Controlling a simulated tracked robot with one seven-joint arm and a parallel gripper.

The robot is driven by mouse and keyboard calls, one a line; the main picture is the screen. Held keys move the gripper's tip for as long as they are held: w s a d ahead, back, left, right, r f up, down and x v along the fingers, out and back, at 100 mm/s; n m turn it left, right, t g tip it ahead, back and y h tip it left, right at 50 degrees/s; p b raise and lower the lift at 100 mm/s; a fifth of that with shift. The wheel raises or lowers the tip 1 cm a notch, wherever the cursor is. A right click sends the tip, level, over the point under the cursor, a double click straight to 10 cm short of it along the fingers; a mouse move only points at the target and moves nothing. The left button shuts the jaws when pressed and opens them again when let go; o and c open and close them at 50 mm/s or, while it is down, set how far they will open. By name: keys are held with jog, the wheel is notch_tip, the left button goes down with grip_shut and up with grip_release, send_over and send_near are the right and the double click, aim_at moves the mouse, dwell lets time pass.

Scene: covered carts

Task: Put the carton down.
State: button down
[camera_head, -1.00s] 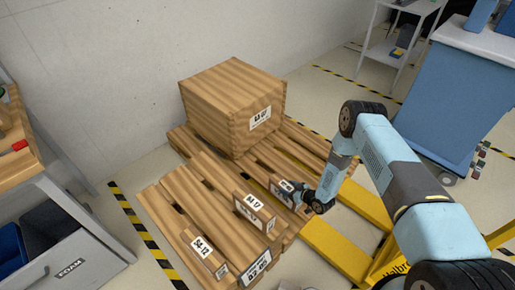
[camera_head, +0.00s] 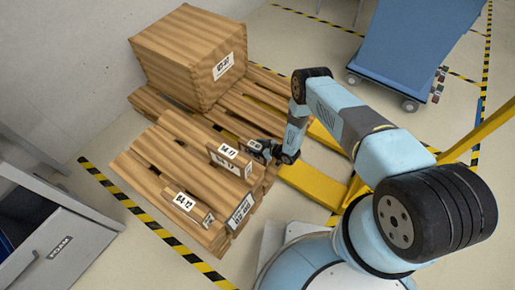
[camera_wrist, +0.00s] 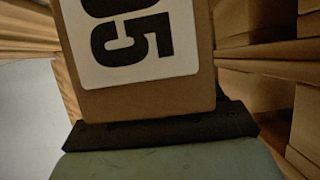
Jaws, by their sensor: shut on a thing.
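The carton (camera_wrist: 140,104) is brown with a white label whose visible digits read 05, and fills the upper middle of the wrist view. In the head view it is small, its labelled face (camera_head: 254,146) at the right side of the wooden pallet stack (camera_head: 170,152). My gripper (camera_head: 264,152) is shut on it; a dark jaw pad (camera_wrist: 165,127) lies against its lower edge in the wrist view. Whether its underside touches the slats is not clear.
A carton marked 04-17 (camera_head: 229,168) is just left of the held one; one marked 04-12 (camera_head: 187,211) is nearer. A large wood-grained box (camera_head: 190,58) stands behind. Yellow forks (camera_head: 315,185) lie to the right. A blue cart (camera_head: 405,50) stands back right.

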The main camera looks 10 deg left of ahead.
jog(key=shift+w+f, duration=0.1)
jog(key=shift+f, duration=0.8)
jog(key=shift+c, duration=0.8)
grip_release()
jog(key=v, duration=1.2)
